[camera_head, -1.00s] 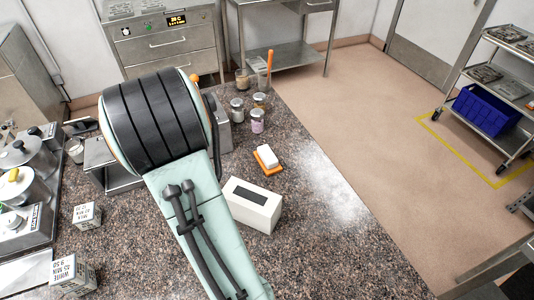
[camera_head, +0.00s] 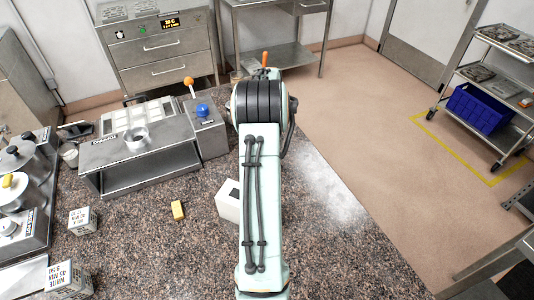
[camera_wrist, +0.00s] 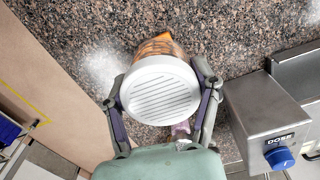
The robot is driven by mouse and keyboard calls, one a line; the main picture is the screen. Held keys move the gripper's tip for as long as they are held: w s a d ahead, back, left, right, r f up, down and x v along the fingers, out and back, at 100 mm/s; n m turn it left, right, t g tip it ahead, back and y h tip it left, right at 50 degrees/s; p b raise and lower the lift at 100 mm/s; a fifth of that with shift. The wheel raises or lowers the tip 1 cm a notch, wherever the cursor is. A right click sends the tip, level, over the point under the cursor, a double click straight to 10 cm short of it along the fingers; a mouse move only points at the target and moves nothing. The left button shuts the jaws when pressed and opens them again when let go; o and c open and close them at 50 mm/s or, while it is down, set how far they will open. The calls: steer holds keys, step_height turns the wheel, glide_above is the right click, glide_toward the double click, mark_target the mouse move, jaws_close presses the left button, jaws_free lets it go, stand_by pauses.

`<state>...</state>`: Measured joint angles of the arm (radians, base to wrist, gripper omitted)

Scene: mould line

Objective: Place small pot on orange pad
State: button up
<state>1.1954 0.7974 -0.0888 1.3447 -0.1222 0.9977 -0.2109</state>
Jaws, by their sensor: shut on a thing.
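My gripper (camera_wrist: 165,104) is shut on a small pot, its fingers on either side of the rim. The pot's round white ridged top (camera_wrist: 160,92) faces the wrist camera. A brown-orange striped surface (camera_wrist: 160,47) shows just past its far edge, with a small orange patch at the tip; I cannot tell whether that is the pot's side or the orange pad. In the head view my arm hides the gripper, the pot and the pad. The gap beneath the pot cannot be seen.
A purple jar (camera_wrist: 181,129) stands close beside my gripper. A steel dosing unit with a blue knob (camera_head: 202,110) stands left of my arm. A white box (camera_head: 228,203) is partly behind my arm, and a yellow block (camera_head: 178,210) lies on the counter (camera_head: 150,260).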

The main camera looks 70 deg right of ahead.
steer(key=d+f, duration=0.2)
steer(key=f, duration=0.1)
steer(key=w+d+f, duration=0.1)
steer(key=shift+w+d+f, duration=0.1)
steer(key=shift+d+f, duration=0.15)
steer(key=shift+f, duration=1.5)
steer(key=shift+f, duration=0.1)
steer(key=o, duration=1.2)
